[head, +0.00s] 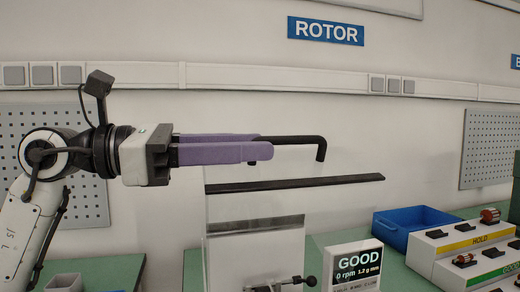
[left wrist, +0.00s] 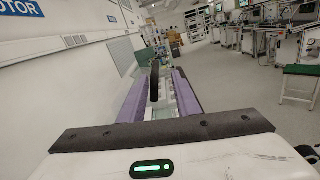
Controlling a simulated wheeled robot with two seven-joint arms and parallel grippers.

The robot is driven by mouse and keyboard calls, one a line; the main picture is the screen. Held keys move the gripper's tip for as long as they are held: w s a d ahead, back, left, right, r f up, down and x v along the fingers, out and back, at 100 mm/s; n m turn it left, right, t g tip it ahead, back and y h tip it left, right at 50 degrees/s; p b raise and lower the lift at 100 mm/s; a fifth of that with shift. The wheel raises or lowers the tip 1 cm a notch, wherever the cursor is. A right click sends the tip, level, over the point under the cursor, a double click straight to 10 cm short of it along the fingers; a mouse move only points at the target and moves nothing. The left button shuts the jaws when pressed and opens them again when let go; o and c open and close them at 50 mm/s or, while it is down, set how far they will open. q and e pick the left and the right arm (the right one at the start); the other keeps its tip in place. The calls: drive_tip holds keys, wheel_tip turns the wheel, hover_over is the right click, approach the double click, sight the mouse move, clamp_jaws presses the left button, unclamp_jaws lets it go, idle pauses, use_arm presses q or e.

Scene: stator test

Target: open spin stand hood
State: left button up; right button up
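The spin stand's clear hood (head: 222,235) stands at the lower middle of the head view, with a black strip (head: 340,181) along its top. A black bent handle (head: 300,139) shows above the strip, its right end turned down. My left gripper (head: 255,149) has long purple fingers that reach in level from the left and overlap the handle's left end. In the left wrist view the handle (left wrist: 154,80) runs between the two fingers, which stand apart with a gap beside it. I cannot see firm contact. The hood looks down. My right gripper is not in view.
A display (head: 358,268) reading GOOD, 0 rpm stands right of the hood. A dark clamp-like part (head: 285,284) shows at the hood's base. A blue bin (head: 412,224) and a sorting stand (head: 465,245) with rotors are at the right. The wall is close behind.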

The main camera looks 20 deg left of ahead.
use_arm(q)
drive_tip(key=b+v, duration=0.1)
drive_tip(key=v, duration=0.7)
drive_tip(key=shift+a, duration=0.15)
drive_tip(key=b+v, duration=0.4)
drive_tip(key=v, duration=0.7)
drive_tip(key=shift+s+a, duration=0.15)
drive_tip(key=shift+a, duration=0.1)
idle(0.5)
